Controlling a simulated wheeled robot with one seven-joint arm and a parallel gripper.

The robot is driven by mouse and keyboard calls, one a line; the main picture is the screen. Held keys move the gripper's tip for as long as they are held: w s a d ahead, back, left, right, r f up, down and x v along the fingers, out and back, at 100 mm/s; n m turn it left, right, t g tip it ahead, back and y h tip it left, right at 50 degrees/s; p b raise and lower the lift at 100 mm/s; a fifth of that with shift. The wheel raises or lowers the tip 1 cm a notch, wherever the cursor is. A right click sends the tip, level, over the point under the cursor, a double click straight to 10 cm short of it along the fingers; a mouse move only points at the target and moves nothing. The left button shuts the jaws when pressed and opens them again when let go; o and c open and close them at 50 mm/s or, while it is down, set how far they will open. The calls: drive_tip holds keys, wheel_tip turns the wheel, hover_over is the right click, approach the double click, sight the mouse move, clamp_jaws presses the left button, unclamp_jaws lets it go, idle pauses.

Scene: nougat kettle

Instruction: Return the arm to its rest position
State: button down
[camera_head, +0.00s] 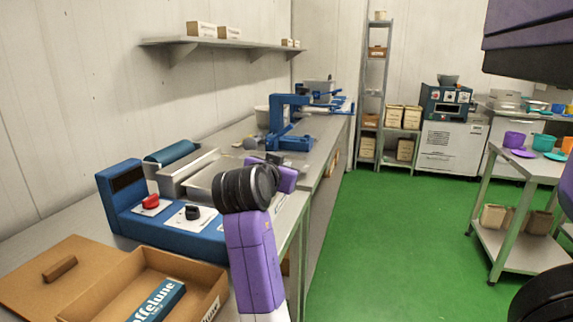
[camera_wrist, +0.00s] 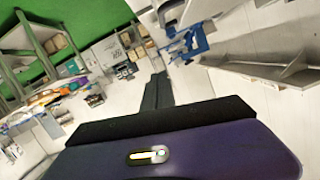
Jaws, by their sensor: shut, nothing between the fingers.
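My gripper (camera_wrist: 158,88) shows in the wrist view as dark fingers closed together, with nothing between them. It points into open air over the room, apart from any surface. In the head view my purple arm with its black joint rises in front of the workbench (camera_head: 328,187). My gripper cannot be made out there, as the arm hides what lies behind it. The wrist view is tilted, with the blue bench device (camera_wrist: 188,46) beyond the fingers to the right.
A blue machine (camera_head: 130,206) with red and black knobs stands close left of my arm. An open cardboard box (camera_head: 206,280) lies in front of it. A wall shelf (camera_head: 225,43) hangs above the bench. A cart (camera_head: 502,215) with coloured cups stands right. The green floor (camera_head: 400,240) between is clear.

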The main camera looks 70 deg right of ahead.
drive_tip(key=shift+v, duration=1.3)
drive_tip(key=shift+s, duration=0.15)
